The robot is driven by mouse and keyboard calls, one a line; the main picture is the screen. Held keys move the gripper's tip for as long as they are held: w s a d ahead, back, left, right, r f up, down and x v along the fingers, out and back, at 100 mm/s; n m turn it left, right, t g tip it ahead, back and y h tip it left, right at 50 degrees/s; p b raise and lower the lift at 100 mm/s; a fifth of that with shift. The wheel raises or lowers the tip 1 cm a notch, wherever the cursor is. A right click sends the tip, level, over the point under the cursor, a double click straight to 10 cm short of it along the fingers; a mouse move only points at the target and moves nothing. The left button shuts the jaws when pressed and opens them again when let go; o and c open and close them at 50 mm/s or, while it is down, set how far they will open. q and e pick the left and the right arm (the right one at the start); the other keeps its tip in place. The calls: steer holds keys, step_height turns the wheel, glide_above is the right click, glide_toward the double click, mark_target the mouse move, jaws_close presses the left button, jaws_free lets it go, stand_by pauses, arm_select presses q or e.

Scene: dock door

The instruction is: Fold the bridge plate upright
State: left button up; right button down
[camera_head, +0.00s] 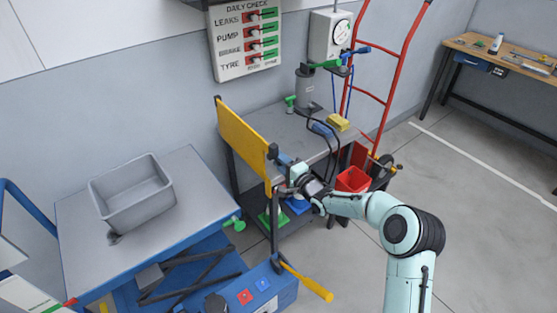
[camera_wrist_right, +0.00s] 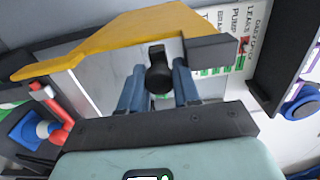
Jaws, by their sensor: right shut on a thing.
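The yellow bridge plate (camera_head: 241,138) stands steeply raised along the left edge of the grey bench, in the gap beside the lift table. I cannot tell if it is exactly vertical. In the right wrist view the plate (camera_wrist_right: 125,38) crosses the upper left. My right gripper (camera_head: 285,163) is at the plate's near end. Its blue fingers (camera_wrist_right: 158,88) are shut on a black knob (camera_wrist_right: 158,72) by the plate; the knob's stem is partly hidden. My left gripper is not in view.
A lift table (camera_head: 80,218) carrying a grey bin (camera_head: 133,200) stands left. The grey bench (camera_head: 285,131) holds a yellow block (camera_head: 338,122). A yellow-handled lever (camera_head: 313,287) sticks out low in front. A red hand truck (camera_head: 398,75) and red bin (camera_head: 352,180) stand right. Floor at right is clear.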

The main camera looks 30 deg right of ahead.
steer(key=shift+d+r, duration=0.1)
steer(key=shift+d, duration=0.05)
steer(key=c, duration=0.9)
jaws_free()
steer(key=shift+o, duration=0.2)
steer(key=s+d, duration=0.1)
steer(key=s, duration=1.2)
steer(key=shift+d, duration=0.4)
steer(key=shift+s, duration=0.1)
